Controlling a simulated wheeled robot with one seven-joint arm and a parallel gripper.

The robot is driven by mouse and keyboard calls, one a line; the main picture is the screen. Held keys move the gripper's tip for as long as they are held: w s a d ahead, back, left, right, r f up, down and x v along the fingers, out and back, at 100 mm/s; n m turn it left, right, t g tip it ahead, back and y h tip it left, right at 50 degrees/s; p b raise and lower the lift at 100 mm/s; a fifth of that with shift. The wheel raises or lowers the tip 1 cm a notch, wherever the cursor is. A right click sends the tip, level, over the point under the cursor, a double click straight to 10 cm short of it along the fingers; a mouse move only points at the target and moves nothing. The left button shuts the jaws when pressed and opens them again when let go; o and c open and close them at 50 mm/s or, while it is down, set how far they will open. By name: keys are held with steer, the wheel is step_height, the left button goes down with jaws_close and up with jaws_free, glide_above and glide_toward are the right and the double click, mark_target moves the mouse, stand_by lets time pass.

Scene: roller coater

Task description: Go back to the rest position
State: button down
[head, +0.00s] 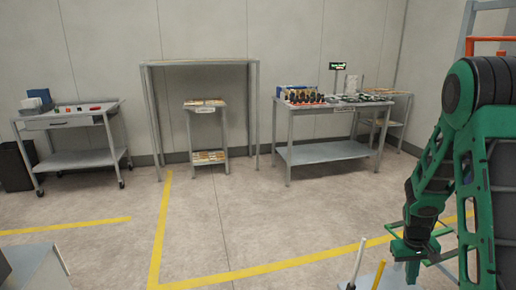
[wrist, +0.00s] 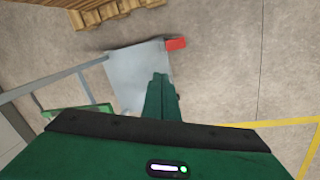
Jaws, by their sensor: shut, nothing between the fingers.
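My arm hangs folded at the right of the head view, green and black. My gripper (head: 412,270) points down at the lower right, over a grey surface that is partly cut off by the frame edge. In the wrist view my gripper (wrist: 160,85) shows its green fingers together, shut and empty. Below it in that view lies a grey flat surface (wrist: 125,65), apart from the fingers as far as I can tell.
A wheeled cart (head: 75,157) stands at the left. A small stand (head: 206,130) and a loaded workbench (head: 330,152) are along the back wall. Yellow lines (head: 160,230) mark open floor. A red block (wrist: 175,43) and a wooden pallet (wrist: 110,10) show in the wrist view.

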steer(key=s+a+r+m+y, duration=0.1)
steer(key=s+a+r, duration=0.4)
steer(key=s+r, duration=0.6)
steer(key=s+a+r+m+y, duration=0.1)
steer(key=s+a+r+m, duration=0.2)
steer(key=s+r, duration=0.9)
steer(key=s+a, duration=0.1)
steer(key=s, duration=0.2)
steer(key=shift+s+a, duration=0.15)
steer(key=shift+a, duration=0.2)
steer(key=shift+w+f, duration=0.2)
steer(key=shift+w, duration=0.45)
